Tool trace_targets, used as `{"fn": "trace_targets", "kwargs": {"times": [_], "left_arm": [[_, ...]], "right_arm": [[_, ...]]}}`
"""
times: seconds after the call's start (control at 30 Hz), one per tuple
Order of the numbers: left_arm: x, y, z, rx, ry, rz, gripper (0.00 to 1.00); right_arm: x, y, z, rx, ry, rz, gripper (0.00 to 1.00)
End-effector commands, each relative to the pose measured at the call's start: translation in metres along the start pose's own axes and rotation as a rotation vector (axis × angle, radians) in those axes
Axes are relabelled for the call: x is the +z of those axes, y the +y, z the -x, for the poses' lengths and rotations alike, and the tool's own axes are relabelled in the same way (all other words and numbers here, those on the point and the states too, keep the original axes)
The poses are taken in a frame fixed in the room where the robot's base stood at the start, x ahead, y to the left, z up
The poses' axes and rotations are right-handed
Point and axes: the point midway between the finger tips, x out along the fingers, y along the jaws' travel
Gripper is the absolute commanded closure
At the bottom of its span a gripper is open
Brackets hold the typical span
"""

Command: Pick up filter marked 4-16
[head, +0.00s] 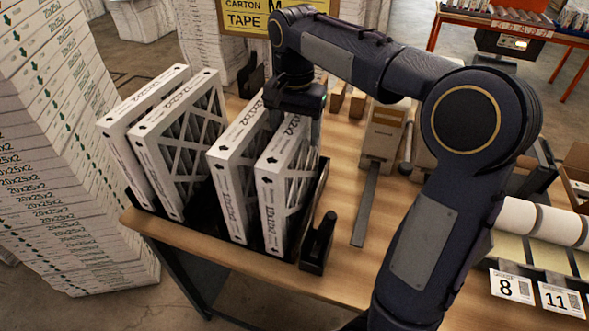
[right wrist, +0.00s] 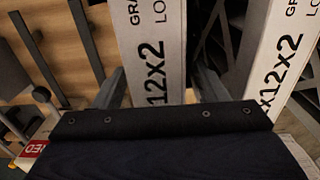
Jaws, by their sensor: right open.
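Several white cardboard-framed filters stand upright in a black rack (head: 148,203) on the wooden table. No marking 4-16 is readable on any of them. The rightmost filter (head: 271,195) has a 12x12x2 print on its edge. My right gripper (head: 295,108) is at the far top end of this filter. In the right wrist view its open fingers (right wrist: 157,86) lie on either side of the filter's printed edge (right wrist: 152,45), with a gap visible. The neighbouring filter (head: 230,190) also shows in the right wrist view (right wrist: 284,50). My left gripper is not in view.
Two more filters (head: 146,155) (head: 178,150) stand in the rack's left part. A tape dispenser (head: 382,135) and a metal bar (head: 365,205) are right of the rack. Tall stacks of boxes (head: 60,150) stand at left. A yellow sign (head: 245,18) is behind.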

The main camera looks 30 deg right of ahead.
Motion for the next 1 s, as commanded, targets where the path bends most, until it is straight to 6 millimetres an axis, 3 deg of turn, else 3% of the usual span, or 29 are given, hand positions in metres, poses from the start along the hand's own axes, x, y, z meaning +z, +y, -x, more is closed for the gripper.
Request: {"fn": "trace_targets", "kwargs": {"times": [0.1,0.37,0.83,1.0], "left_arm": [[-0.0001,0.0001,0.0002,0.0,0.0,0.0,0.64],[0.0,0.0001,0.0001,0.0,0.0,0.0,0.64],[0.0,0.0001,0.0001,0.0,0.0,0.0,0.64],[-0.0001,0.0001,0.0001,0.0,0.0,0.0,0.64]], "right_arm": [[0.0,0.0009,-0.0114,0.001,-0.001,-0.001,0.34],[-0.0002,0.0004,-0.0135,-0.001,0.001,-0.001,0.34],[-0.0001,0.0004,-0.0133,-0.001,0.001,-0.001,0.95],[-0.0001,0.0004,-0.0129,-0.002,0.001,-0.001,0.98]]}}
